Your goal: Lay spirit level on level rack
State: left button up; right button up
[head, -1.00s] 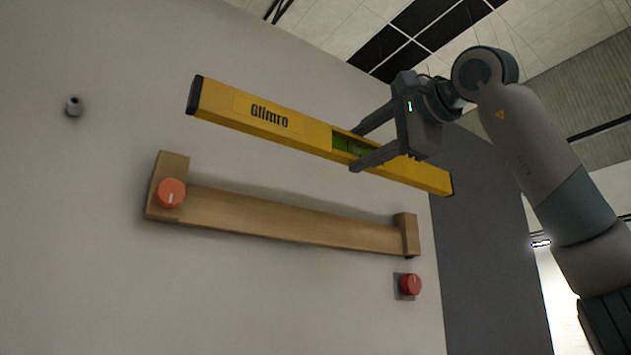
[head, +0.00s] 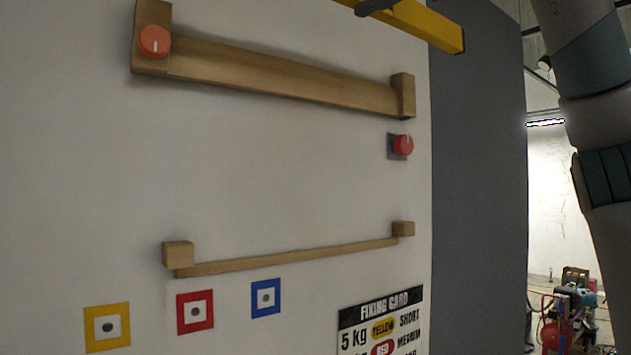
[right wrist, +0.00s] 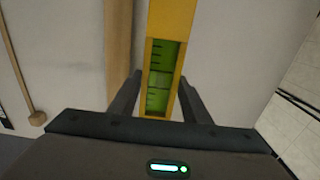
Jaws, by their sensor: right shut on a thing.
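The yellow spirit level (head: 430,24) shows only its right end at the top edge of the head view; the rest is cut off. In the right wrist view the level (right wrist: 172,20), with its green vial, lies between the two fingers of my right gripper (right wrist: 160,85), which is shut on it. A dark fingertip of it shows at the top of the head view. Two wooden racks with end blocks are on the wall: an upper one (head: 280,78) and a thinner lower one (head: 290,259). The level is above the upper rack and apart from it. My left gripper is not in view.
An orange-red knob (head: 155,41) sits at the upper rack's left end. A red knob (head: 403,145) is below its right end. Yellow (head: 92,328), red (head: 183,325) and blue (head: 257,303) square plates and a fixing card (head: 380,318) are lower.

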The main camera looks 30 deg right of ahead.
dwell(0.7)
jog(key=w+a+f+y+b, duration=0.15)
jog(key=w+f, duration=0.35)
jog(key=f, duration=0.5)
jog(key=d+f+h+b, duration=0.2)
jog(key=d+f+b, duration=0.1)
jog(key=f, duration=2.2)
jog(key=shift+f+b, duration=0.3)
jog(key=shift+b, duration=0.55)
jog(key=shift+w+d, duration=0.1)
jog(key=shift+w, duration=0.1)
jog(key=shift+y, duration=0.25)
jog(key=shift+w+a+p, duration=0.2)
jog(key=shift+w+p, duration=0.35)
jog(key=shift+w, duration=1.9)
jog(key=shift+w+a+p, duration=0.2)
jog(key=shift+w+p, duration=0.35)
jog(key=shift+w, duration=1.85)
jog(key=shift+f+b, duration=0.8)
jog(key=shift+f, duration=0.1)
